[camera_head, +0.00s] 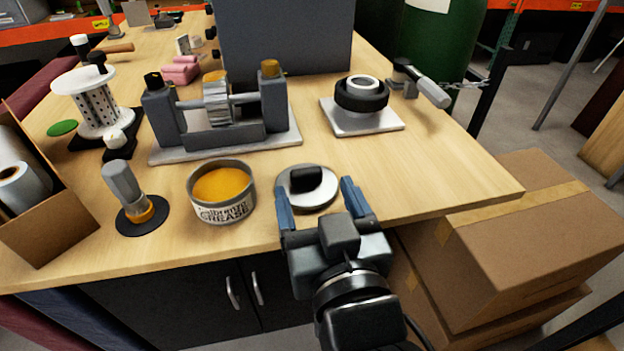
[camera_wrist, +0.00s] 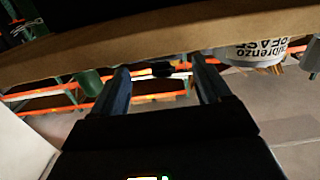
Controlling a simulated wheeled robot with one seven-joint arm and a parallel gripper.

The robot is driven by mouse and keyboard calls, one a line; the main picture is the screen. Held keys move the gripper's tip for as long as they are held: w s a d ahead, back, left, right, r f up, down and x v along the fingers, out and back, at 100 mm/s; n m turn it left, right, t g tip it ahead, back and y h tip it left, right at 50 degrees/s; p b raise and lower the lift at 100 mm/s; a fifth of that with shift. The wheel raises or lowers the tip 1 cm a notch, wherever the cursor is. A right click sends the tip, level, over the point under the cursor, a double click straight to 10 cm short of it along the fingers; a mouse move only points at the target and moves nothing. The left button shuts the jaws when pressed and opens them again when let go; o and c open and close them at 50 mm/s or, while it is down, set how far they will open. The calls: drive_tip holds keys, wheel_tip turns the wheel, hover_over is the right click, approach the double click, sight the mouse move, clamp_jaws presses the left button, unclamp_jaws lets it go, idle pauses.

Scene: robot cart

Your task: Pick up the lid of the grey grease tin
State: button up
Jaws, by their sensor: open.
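The grey grease tin (camera_head: 222,205) stands open near the bench's front edge, full of orange grease. Part of its lettered side shows upside down in the wrist view (camera_wrist: 262,52). Its lid, a silver disc (camera_head: 322,196) with a black knob (camera_head: 303,180), lies flat on the bench to the right of the tin. My gripper (camera_head: 317,189) is open and empty at the front edge, its blue fingers reaching toward the lid from either side. In the wrist view, a dark shape, probably the knob, shows between the fingertips (camera_wrist: 160,70). I cannot tell whether they touch the lid.
A brush (camera_head: 122,182) stands on a black disc left of the tin. A grey fixture with a gear (camera_head: 216,98) stands behind the tin. A black ring on a pale plate (camera_head: 361,97) sits behind the lid. Cardboard boxes (camera_head: 530,225) stand right of the bench.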

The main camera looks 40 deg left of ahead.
sight(308, 176)
drive_tip(key=x, duration=0.5)
drive_tip(key=shift+w+a+f, duration=0.1)
drive_tip(key=shift+w+a, duration=0.1)
drive_tip(key=shift+a, duration=0.15)
drive_tip(key=shift+c, duration=0.2)
drive_tip(key=c, duration=1)
